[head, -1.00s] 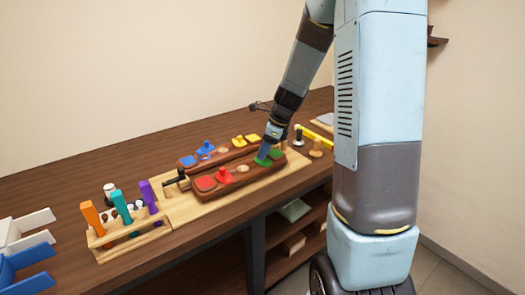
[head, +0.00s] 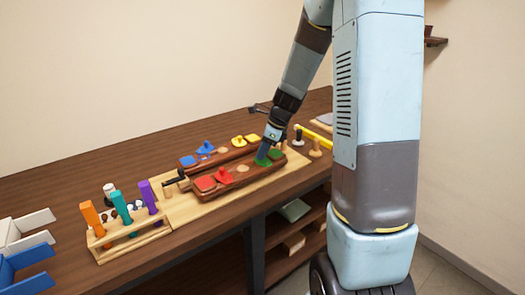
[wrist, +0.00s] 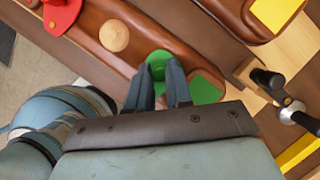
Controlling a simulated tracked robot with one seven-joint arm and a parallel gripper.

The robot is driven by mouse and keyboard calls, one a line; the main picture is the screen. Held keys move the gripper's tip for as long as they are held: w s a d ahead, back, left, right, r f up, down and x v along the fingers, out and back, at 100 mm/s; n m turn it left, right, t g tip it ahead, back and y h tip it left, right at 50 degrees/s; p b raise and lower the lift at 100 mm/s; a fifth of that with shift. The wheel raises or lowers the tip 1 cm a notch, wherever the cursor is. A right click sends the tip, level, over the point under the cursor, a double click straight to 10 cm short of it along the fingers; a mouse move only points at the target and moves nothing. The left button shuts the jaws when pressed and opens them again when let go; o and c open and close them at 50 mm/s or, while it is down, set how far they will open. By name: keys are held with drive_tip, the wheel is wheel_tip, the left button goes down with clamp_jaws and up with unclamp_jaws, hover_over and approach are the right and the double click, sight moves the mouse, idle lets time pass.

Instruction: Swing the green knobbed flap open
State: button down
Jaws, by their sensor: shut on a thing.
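The green knobbed flap (wrist: 158,57) lies on the front brown leather piece, and it also shows in the head view (head: 262,163). A green square patch (wrist: 206,90) is beside it on the leather, to the right. My gripper (wrist: 163,75) reaches down from above and is shut on the green flap's knob, which is mostly hidden between the fingers. In the head view my gripper (head: 264,152) stands over the right end of the front leather piece. The flap looks flat on the leather; its hinge cannot be made out.
A red knobbed flap (head: 224,175) and a round wooden peg (wrist: 114,36) are left of the green flap. A rear leather piece carries blue (head: 204,148) and yellow (head: 239,140) flaps. A black-handled tool (wrist: 272,84) is close at the right. A rack (head: 130,235) stands at left.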

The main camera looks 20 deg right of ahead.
drive_tip(key=shift+a+n, duration=0.1)
drive_tip(key=shift+n, duration=0.2)
drive_tip(key=n+g, duration=0.1)
drive_tip(key=n, duration=0.1)
drive_tip(key=a+n+g, duration=0.1)
drive_tip(key=n, duration=0.1)
drive_tip(key=shift+s+n+y, duration=0.2)
drive_tip(key=shift+n+y, duration=0.1)
drive_tip(key=n, duration=0.1)
drive_tip(key=n+g, duration=0.1)
drive_tip(key=n, duration=0.1)
drive_tip(key=s+a+n+g, duration=0.1)
drive_tip(key=n, duration=0.1)
drive_tip(key=n+h, duration=0.1)
drive_tip(key=n, duration=0.2)
drive_tip(key=s+n+g, duration=0.1)
drive_tip(key=n, duration=0.1)
drive_tip(key=shift+s+a+n+g+h, duration=0.2)
drive_tip(key=shift+n+g+h, duration=0.1)
drive_tip(key=shift+n+h, duration=0.1)
drive_tip(key=n+h, duration=0.1)
drive_tip(key=n, duration=0.1)
drive_tip(key=s+n, duration=0.1)
drive_tip(key=n, duration=0.1)
drive_tip(key=shift+s+d+n+g+h, duration=0.15)
drive_tip(key=shift+d+n+g+h, duration=0.05)
drive_tip(key=shift+n+g+h, duration=0.2)
drive_tip(key=c, duration=1.1)
unclamp_jaws()
drive_tip(key=shift+o, duration=0.2)
